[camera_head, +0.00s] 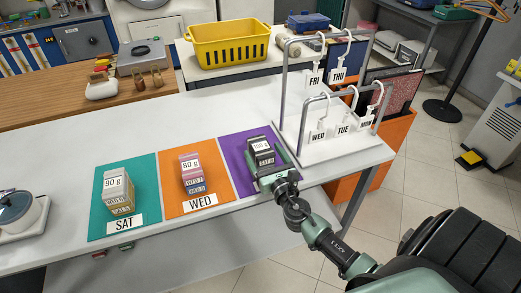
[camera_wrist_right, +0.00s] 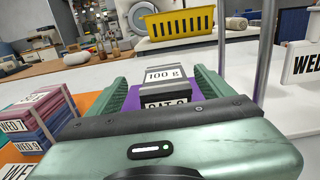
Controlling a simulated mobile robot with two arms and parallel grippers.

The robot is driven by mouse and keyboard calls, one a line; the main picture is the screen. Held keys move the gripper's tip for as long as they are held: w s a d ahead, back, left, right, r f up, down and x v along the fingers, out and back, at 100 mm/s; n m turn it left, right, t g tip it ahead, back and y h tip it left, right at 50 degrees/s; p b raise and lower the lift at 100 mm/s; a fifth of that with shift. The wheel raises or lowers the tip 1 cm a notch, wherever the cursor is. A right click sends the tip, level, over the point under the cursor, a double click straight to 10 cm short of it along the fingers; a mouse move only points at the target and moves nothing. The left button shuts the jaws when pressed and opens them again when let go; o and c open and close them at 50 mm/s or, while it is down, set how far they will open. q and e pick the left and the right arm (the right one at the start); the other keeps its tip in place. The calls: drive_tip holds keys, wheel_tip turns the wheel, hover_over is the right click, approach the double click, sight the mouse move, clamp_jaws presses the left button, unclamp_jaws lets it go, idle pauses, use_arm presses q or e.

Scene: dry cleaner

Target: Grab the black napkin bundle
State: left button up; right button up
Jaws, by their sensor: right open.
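The black napkin bundle (camera_head: 264,158) stands on the purple mat (camera_head: 232,149) at the right of the row. A grey block labelled "100 g" sits on top of it. My right gripper (camera_head: 268,168) is open, with its two green fingers on either side of the bundle. In the right wrist view, the black bundle (camera_wrist_right: 165,97) shows between the fingers, its lower part hidden behind my gripper body. I cannot tell whether the fingers touch it. My left gripper is not in view.
A pink bundle (camera_head: 191,173) stands on the orange WED mat (camera_head: 170,203), and a beige bundle (camera_head: 118,195) on the teal SAT mat (camera_head: 100,224). A grey rack (camera_head: 283,97) with white day tags stands close to the right. A yellow basket (camera_head: 228,45) is behind.

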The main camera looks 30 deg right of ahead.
sight(259, 143)
drive_tip(key=x, duration=0.5)
drive_tip(key=shift+w+d+f, duration=0.25)
drive_tip(key=c, duration=1.5)
